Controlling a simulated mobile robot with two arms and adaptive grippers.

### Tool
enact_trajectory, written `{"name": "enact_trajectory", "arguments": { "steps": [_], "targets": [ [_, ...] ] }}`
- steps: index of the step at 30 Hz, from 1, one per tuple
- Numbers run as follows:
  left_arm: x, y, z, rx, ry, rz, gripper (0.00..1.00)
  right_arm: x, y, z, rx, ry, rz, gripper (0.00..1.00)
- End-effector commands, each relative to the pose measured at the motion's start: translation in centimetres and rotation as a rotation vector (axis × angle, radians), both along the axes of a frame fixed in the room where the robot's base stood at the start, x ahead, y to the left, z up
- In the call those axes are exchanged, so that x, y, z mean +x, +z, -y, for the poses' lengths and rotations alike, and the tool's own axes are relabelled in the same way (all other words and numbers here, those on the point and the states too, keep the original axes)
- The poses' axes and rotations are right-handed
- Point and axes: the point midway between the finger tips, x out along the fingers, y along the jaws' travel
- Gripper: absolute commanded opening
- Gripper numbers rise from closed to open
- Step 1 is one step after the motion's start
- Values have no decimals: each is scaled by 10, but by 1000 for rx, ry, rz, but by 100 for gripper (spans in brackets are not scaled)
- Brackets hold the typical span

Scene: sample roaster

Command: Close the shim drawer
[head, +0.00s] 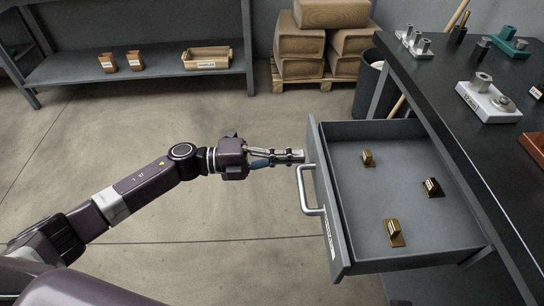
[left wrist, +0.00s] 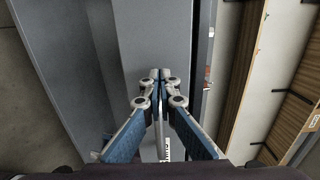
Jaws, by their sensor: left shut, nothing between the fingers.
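The shim drawer (head: 405,200) is pulled out of the dark bench on the right. Its grey front panel (head: 338,235) faces left and has a silver bar handle (head: 307,190) and a white label. Several small brass pieces lie apart on the drawer floor. My left gripper (head: 300,156) is shut and empty, level with the far part of the drawer front, just beyond the handle. Its fingertips look close to the panel; I cannot tell if they touch. In the left wrist view the shut fingertips (left wrist: 160,73) point at a grey surface.
The bench top (head: 440,90) holds metal fixtures and a white block (head: 486,103). A dark bin (head: 370,85) stands beyond the drawer, near a pallet of sacks (head: 310,45). A grey shelf (head: 140,72) with a wooden tray (head: 207,59) is at the back left. The floor left of the drawer is clear.

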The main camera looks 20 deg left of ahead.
Motion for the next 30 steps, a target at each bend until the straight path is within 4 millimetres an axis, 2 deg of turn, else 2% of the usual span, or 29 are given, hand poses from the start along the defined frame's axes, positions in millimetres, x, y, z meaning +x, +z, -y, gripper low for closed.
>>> {"name": "enact_trajectory", "arguments": {
  "steps": [6, 22, 26, 30],
  "targets": [
    [6, 0, 16, 0, 1, 0, 0, 0, 2, 0, -1, 0, 2, 63],
    [8, 0, 23, -1, 0, -1, 0, -1, 3, 0, 0, 0, 1, 63],
    [12, 2, 37, -3, 0, 0, 0, 0, 2, 0, 1, 0, 3, 63],
    [21, 2, 64, -4, -1, 1, 0, -1, -8, 0, 0, 0, -8, 63]
  ]
}}
